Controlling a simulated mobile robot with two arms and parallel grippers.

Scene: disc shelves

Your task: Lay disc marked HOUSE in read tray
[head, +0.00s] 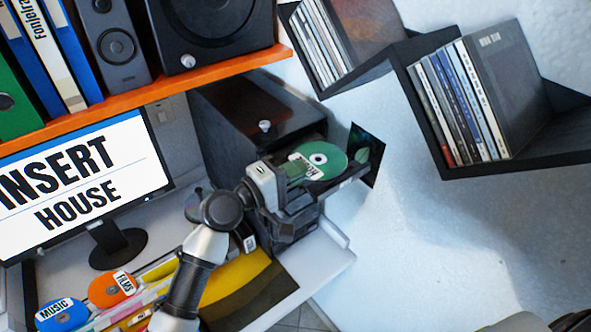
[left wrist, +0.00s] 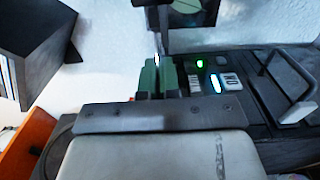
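The green disc (head: 334,156) has a white label partly hidden by my gripper; only its first letters, like HO, show. It appears nearly edge-on in the left wrist view. My left gripper (head: 298,171) has its green fingers closed on the disc's near edge; they also show in the left wrist view (left wrist: 158,78). The disc is above a dark tray (head: 345,182) that sticks out by the drive; I cannot tell whether they touch. The monitor (head: 85,180) reads INSERT HOUSE. My right gripper is not in view.
An orange disc (head: 111,289) marked FILMS and a blue disc (head: 62,315) marked MUSIC stand at the lower left. An orange shelf (head: 150,95) with binders and a speaker hangs above the monitor. Black wall shelves (head: 545,160) hold cases at the right.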

